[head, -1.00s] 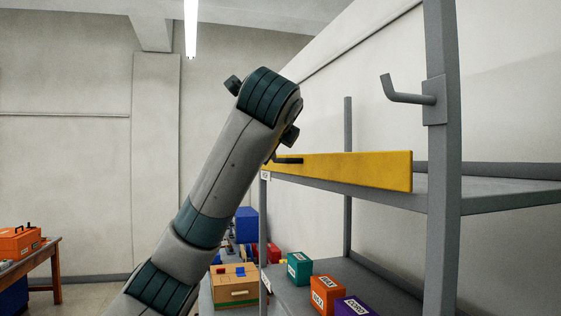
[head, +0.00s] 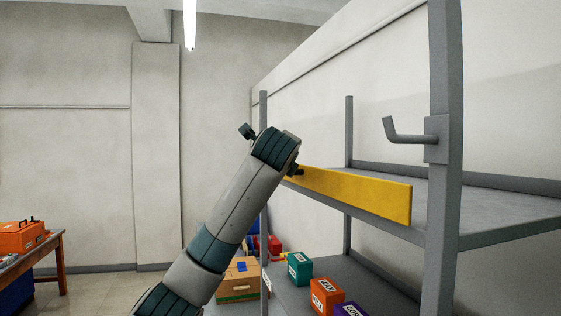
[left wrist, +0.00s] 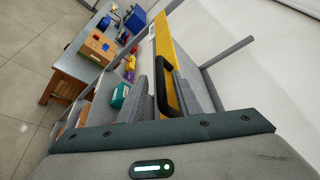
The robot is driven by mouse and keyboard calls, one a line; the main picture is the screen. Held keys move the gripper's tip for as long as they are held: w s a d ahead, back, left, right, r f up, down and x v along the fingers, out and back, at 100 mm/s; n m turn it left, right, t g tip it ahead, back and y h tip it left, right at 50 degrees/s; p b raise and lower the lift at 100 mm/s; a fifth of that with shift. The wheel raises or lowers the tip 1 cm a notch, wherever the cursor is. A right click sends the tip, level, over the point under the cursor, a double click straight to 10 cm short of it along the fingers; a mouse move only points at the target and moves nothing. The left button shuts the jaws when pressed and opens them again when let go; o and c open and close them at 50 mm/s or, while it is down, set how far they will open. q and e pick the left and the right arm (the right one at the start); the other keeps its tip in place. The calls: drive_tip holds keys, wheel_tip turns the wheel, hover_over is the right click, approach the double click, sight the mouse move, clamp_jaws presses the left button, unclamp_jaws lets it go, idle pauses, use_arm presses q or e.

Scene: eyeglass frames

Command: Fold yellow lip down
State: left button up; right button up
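The yellow lip (head: 365,195) is a long flat bar standing upright along the front edge of the upper shelf. Its left end is hidden behind my left arm in the head view. The lip also shows in the left wrist view (left wrist: 166,45), with a black handle (left wrist: 164,80) on its face. My left gripper (head: 296,171) is at the lip's left part, seen mostly from behind. In the left wrist view its grey fingers (left wrist: 162,84) stand apart, with the handle between them; I cannot tell whether they touch it. My right gripper is not in view.
A grey post (head: 445,210) with a bent hook (head: 402,136) rises at the right. The upper shelf board (head: 480,205) is bare. Below stand teal (head: 299,268), orange (head: 326,296) and purple boxes and a wooden box (head: 238,279). A table (head: 55,245) stands far left.

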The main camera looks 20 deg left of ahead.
use_arm(q)
drive_tip(key=shift+p+x, duration=0.9)
drive_tip(key=shift+x, duration=1.25)
clamp_jaws()
